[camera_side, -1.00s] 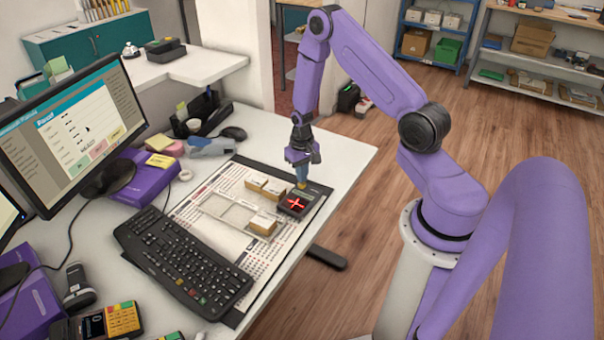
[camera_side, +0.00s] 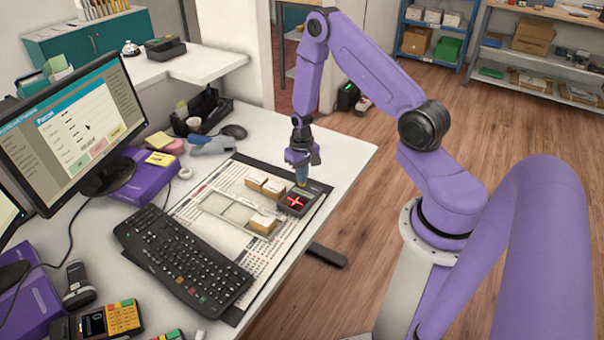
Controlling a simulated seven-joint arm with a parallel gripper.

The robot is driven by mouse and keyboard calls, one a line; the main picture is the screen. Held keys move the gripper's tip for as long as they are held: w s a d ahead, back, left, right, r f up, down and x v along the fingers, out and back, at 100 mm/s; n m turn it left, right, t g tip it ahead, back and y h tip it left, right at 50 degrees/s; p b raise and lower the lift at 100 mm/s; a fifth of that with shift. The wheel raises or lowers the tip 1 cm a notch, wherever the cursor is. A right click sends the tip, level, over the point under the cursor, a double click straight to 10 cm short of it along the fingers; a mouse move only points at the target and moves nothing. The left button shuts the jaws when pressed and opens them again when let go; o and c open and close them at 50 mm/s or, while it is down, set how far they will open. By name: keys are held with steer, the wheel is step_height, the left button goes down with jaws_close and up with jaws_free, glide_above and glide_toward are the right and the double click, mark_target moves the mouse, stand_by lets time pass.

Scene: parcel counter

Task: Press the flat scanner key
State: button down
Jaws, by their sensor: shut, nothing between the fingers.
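The scanner (camera_side: 297,201) is a small dark box with a glowing red cross on its top. It sits at the right end of the printed mat on the counter. My gripper (camera_side: 301,183) points down at the scanner's far edge, its fingers shut with nothing between them. The fingertips are just behind the red cross in the picture; I cannot tell whether they touch the scanner. The flat key is too small to make out apart from the lit top.
Small cartons (camera_side: 262,222) and a pale frame lie on the mat (camera_side: 190,208) left of the scanner. A black keyboard (camera_side: 185,262) and a monitor (camera_side: 75,125) stand further left. The counter's right corner (camera_side: 350,155) is clear.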

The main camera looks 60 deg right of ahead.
steer(key=shift+f, duration=0.15)
stand_by(0.3)
steer(key=shift+r, duration=0.75)
steer(key=shift+w+r, duration=0.15)
steer(key=shift+r, duration=1.8)
stand_by(0.8)
steer(key=shift+a+r, duration=0.1)
steer(key=shift+r, duration=1.85)
stand_by(1.3)
